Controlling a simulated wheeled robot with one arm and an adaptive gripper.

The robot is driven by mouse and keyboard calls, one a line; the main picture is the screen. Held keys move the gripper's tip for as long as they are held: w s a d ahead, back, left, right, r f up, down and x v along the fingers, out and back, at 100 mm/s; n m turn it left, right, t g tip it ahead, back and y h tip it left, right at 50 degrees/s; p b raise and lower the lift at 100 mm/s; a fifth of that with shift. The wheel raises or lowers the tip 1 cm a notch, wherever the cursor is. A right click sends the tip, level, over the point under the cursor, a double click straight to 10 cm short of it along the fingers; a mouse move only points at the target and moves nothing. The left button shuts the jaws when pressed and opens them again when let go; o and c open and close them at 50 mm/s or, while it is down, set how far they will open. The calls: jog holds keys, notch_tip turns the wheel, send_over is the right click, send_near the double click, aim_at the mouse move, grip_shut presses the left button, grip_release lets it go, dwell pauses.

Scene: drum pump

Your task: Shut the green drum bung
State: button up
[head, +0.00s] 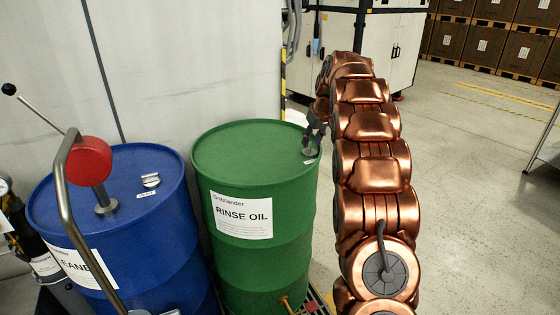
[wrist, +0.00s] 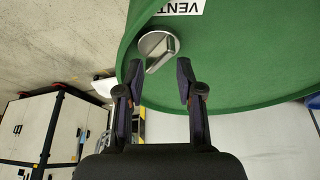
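The green drum (head: 232,160) stands in the middle of the head view with a "RINSE OIL" label. Its bung (wrist: 157,46) is a round silver disc with a raised bar, set near the drum's rim beside a "VENT" label (wrist: 180,7). The bar lies slanted in the wrist view. In the head view the bung (head: 310,151) is partly hidden under my gripper. My gripper (head: 312,141) points down over the bung. In the wrist view my gripper (wrist: 159,68) is open, with its fingers apart on either side of the bar's near end. I see no contact with the bar.
A blue drum (head: 60,205) with a red-headed pump (head: 90,160) and its own silver bung (head: 150,181) stands to the left. A pale wall is behind. White cabinets (head: 345,45) stand at the back. The floor to the right is open.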

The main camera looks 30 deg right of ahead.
jog(key=v, duration=0.6)
jog(key=s+a+r+g+p, duration=0.1)
jog(key=s+a+p, duration=0.1)
jog(key=s+a, duration=0.6)
jog(key=s+a+r+g+p, duration=0.2)
jog(key=s+a, duration=0.6)
jog(key=a, duration=0.5)
jog(key=shift+a+r+y+p, duration=0.3)
jog(key=shift+y+p, duration=0.1)
jog(key=shift+p, duration=0.45)
jog(key=shift+s, duration=0.1)
